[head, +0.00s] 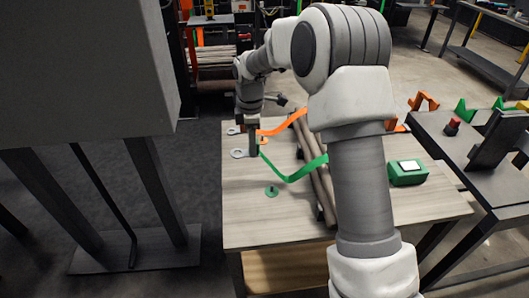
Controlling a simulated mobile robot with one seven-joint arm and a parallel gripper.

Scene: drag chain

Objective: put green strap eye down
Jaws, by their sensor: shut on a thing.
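The green strap (292,178) runs from my gripper (254,151), dips in the middle, and rises to the right over the wooden logs (318,178). My gripper is at the left part of the table and is shut on the green strap's left end. The eye itself is too small and too hidden by the fingers to make out. A green round piece with a short upright pin (272,190) sits on the table, nearer the camera than my gripper and slightly right of it.
An orange strap (283,125) lies just behind the green one. Grey rings (239,154) lie left of my gripper on the table (262,222). A green box (408,173) stands at right. The table's front left is clear.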

